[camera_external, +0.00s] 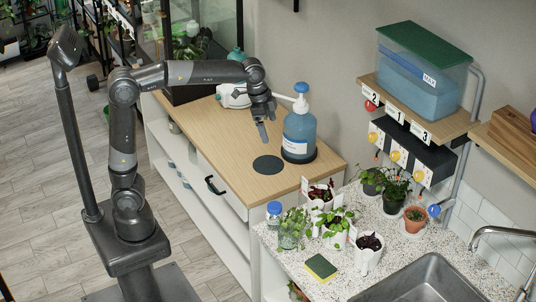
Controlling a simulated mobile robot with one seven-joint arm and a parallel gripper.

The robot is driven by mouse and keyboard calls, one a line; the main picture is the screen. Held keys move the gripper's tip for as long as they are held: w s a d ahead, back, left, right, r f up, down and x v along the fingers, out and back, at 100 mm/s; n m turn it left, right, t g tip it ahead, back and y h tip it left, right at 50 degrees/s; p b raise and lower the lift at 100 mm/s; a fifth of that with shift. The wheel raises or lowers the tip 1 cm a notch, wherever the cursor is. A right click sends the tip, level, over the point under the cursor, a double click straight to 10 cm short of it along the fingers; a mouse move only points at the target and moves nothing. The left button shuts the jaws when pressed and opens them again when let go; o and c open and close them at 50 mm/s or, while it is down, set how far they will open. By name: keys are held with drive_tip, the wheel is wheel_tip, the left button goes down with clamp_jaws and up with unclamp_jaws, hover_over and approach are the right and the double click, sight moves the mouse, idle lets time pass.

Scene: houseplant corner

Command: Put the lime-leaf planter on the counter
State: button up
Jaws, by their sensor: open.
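Several small planters stand on the speckled counter (322,291). A white planter with bright green leaves (337,236) is near its middle, and a clear pot with light green leaves (291,233) is at its left edge. I cannot tell for certain which is the lime-leaf planter. My gripper (262,132) is open and empty, pointing down above the wooden top (215,151), left of a large blue pump bottle (299,131). It is well apart from the planters, behind and left of them.
Near the planters are a blue-capped jar (274,211), a sponge (321,267), a terracotta pot (415,220) and a sink (425,282). A shelf with a blue tank (424,80) overhangs the back.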

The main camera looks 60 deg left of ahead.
drive_tip(key=s+a+f+n+t, duration=0.1)
drive_tip(key=s+a+f+n, duration=0.1)
drive_tip(key=s+a, duration=0.3)
drive_tip(key=s+a+f+n+t+y, duration=0.1)
drive_tip(key=s+a+f+n, duration=0.2)
drive_tip(key=s, duration=0.7)
drive_tip(key=s+a+f+n+t, duration=0.1)
drive_tip(key=s+a+f+n, duration=0.2)
drive_tip(key=s+a, duration=0.4)
drive_tip(key=shift+s+a+f+n, duration=0.2)
drive_tip(key=shift+s+a+n, duration=0.1)
drive_tip(key=shift+s+a, duration=0.15)
